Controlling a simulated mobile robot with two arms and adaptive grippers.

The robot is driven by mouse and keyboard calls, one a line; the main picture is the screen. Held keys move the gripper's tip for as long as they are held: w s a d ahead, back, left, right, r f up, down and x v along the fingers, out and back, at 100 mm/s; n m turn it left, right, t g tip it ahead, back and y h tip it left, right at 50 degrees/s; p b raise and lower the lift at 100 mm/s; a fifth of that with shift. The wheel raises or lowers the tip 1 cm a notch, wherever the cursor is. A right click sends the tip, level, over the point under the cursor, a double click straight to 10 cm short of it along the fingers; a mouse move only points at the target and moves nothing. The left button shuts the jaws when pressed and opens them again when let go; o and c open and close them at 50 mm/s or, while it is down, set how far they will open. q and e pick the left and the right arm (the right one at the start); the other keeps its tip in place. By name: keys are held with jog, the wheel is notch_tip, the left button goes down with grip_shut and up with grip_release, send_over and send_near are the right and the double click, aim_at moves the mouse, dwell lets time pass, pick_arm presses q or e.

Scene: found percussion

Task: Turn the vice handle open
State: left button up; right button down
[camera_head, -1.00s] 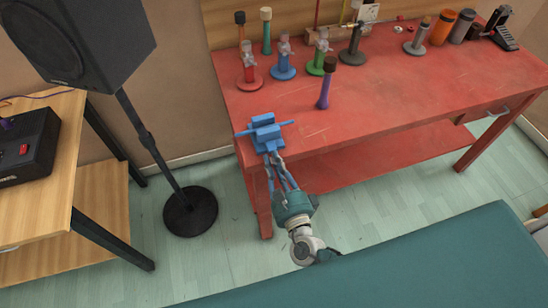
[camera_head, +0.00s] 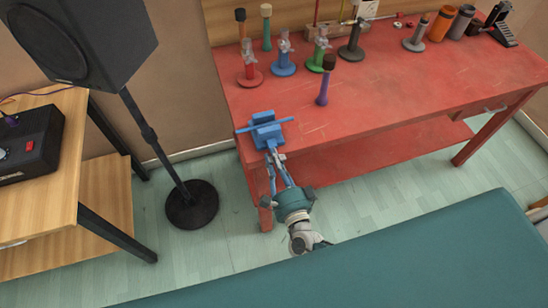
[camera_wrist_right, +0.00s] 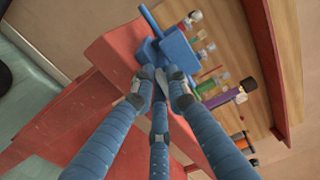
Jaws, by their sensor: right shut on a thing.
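The blue vice (camera_head: 268,133) is fixed at the front left corner of the red bench (camera_head: 400,90). A blue bar lies across its top. It also shows in the wrist view (camera_wrist_right: 178,50), beyond my fingers. My right gripper (camera_head: 274,157) reaches up to the vice's front from below. In the wrist view its blue fingers (camera_wrist_right: 160,88) close around a small grey piece, the vice handle (camera_wrist_right: 148,72), mostly hidden between the fingertips. My left gripper is not in view.
Several coloured stands and bottles, including a purple one (camera_head: 323,90), stand along the bench. A black speaker (camera_head: 85,40) on a stand is at left, beside a wooden table (camera_head: 60,185) with a black box (camera_head: 30,145). A teal surface (camera_head: 400,255) fills the lower right.

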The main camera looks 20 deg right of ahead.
jog(key=shift+w+r, duration=0.15)
jog(key=shift+r, duration=0.25)
jog(key=c, duration=1.8)
grip_release()
jog(key=shift+a, duration=0.1)
jog(key=shift+f, duration=0.25)
jog(key=s, duration=1.2)
jog(key=shift+d, duration=0.2)
jog(key=shift+s, duration=0.1)
